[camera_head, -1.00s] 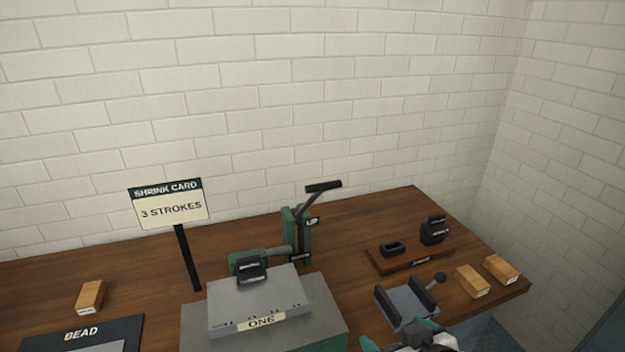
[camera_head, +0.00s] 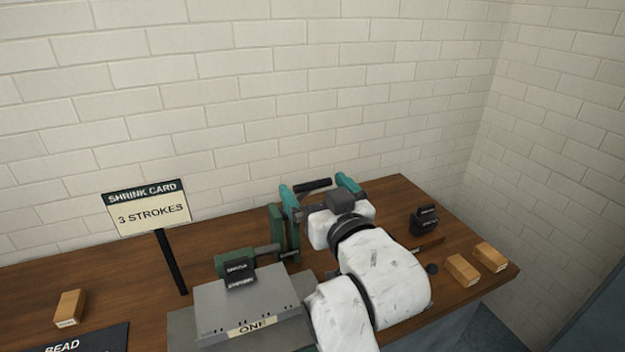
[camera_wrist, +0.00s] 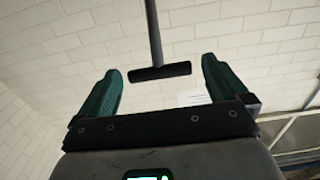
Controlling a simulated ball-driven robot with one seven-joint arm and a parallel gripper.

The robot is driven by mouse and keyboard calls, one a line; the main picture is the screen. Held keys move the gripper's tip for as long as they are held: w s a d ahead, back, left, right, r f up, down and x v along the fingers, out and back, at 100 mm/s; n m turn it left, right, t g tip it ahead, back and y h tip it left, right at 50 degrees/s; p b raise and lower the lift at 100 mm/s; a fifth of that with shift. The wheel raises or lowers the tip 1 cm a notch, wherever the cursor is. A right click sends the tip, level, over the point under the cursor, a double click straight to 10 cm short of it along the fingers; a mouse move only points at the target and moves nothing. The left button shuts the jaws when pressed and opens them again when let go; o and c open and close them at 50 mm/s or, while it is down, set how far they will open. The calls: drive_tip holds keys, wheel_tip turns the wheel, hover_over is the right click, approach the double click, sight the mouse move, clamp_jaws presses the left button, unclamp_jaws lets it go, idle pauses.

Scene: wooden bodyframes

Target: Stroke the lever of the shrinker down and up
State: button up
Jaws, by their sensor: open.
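The shrinker (camera_head: 276,228) is a green upright machine on the wooden bench. Its lever has a black crossbar handle (camera_head: 313,185) at the top, raised above the bench. My gripper (camera_head: 317,189) is open, with one teal finger to each side of the handle. In the wrist view the handle (camera_wrist: 160,72) lies across the gap between the fingertips (camera_wrist: 159,75), apart from both fingers. My white arm hides part of the lever and the bench behind it. A sign reading "SHRINK CARD 3 STROKES" (camera_head: 148,207) stands to the left.
A grey panel marked "ONE" (camera_head: 240,300) lies in front of the shrinker, with a black clamp (camera_head: 238,273) on it. Wooden blocks (camera_head: 463,269) and a black die (camera_head: 424,219) sit at the right. Another block (camera_head: 70,307) and a "BEAD" board (camera_head: 110,340) are at left. The brick wall stands behind.

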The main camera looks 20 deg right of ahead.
drive_tip(key=shift+w, duration=1.05)
drive_tip(key=c, duration=1.5)
drive_tip(key=s+f+t+b, duration=0.3)
drive_tip(key=f+b, duration=0.6)
drive_tip(key=b, duration=0.6)
drive_tip(key=s+f+t+b, duration=0.3)
drive_tip(key=s+f+b, duration=0.3)
drive_tip(key=b, duration=1)
drive_tip(key=shift+f, duration=1.65)
drive_tip(key=shift+s+f, duration=0.1)
drive_tip(key=shift+f, duration=0.05)
